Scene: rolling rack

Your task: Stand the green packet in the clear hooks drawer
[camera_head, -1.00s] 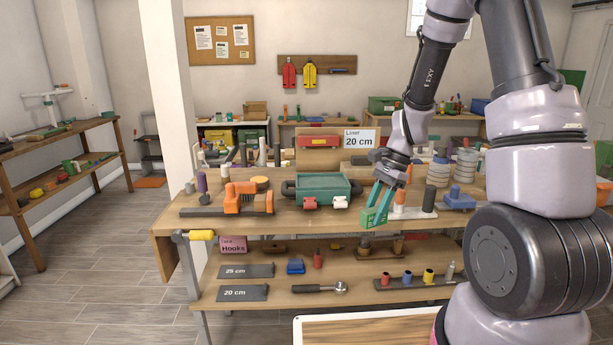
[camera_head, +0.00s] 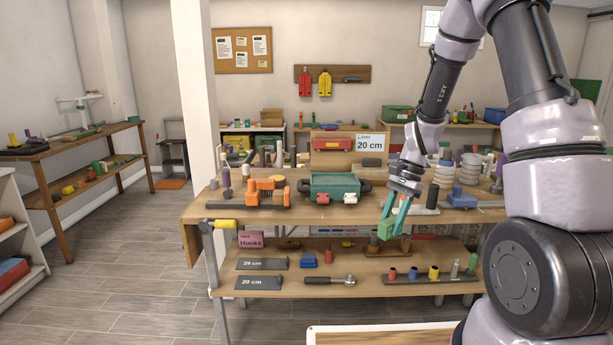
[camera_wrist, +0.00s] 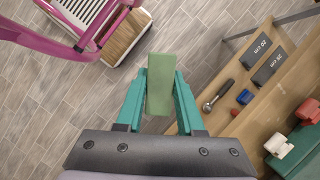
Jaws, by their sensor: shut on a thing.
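The green packet (camera_head: 386,229) is between the teal fingers of my gripper (camera_head: 393,217), which is shut on it. In the wrist view the packet (camera_wrist: 160,85) sticks out lengthwise past the fingertips (camera_wrist: 160,90), over the floor. In the head view the gripper hangs in front of the bench's right half, pointing down.
The bench top (camera_head: 300,213) holds a green bin (camera_head: 333,183) and several tools. The lower shelf (camera_head: 345,280) holds dark "25 cm" and "20 cm" plates and a ratchet (camera_head: 330,280). A pink-tubed rack (camera_wrist: 105,30) stands at the wrist view's upper left. Floor between is clear.

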